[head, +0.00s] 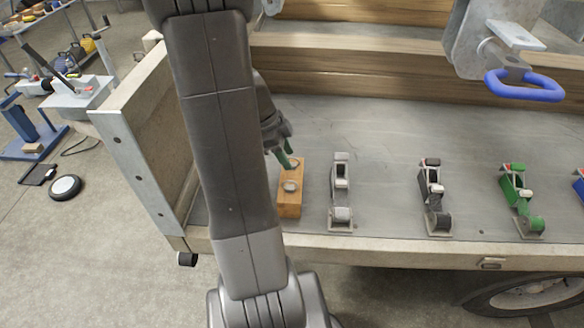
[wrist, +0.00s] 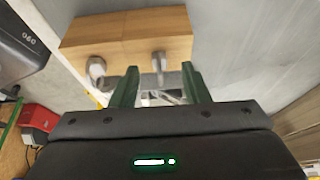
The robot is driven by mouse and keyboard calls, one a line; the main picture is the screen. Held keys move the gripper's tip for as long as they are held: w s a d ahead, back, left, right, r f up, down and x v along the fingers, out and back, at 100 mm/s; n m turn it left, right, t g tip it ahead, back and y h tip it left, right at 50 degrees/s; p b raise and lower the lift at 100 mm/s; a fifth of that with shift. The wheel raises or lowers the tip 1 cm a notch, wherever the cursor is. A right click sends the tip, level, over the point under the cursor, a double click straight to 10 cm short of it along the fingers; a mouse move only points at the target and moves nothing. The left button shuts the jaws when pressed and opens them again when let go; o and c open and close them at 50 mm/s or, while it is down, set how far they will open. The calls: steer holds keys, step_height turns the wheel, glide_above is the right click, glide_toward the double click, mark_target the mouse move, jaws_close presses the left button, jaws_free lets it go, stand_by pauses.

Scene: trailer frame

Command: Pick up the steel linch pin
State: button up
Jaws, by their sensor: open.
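A wooden block (head: 289,205) stands on the grey trailer deck. Two small metal pins sit in it: one toward the front (head: 290,186), the other at the back by my fingers. In the wrist view the block (wrist: 112,30) is at the top, with a left pin (wrist: 97,67) and a right pin (wrist: 158,65). I cannot tell for sure which is the steel linch pin. My gripper (head: 288,162) is open, at the back end of the block. In the wrist view its green fingers (wrist: 160,72) stand either side of the right pin, apart from it.
Several latches stand in a row right of the block: a grey one (head: 341,190), a dark one (head: 433,195), a green one (head: 521,200). A blue-handled ring (head: 523,86) hangs at upper right. A wooden side wall (head: 150,130) bounds the deck at left.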

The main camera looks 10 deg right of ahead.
steer(key=shift+x, duration=1.1)
steer(key=shift+s, duration=0.1)
jaws_close()
steer(key=shift+r, duration=0.1)
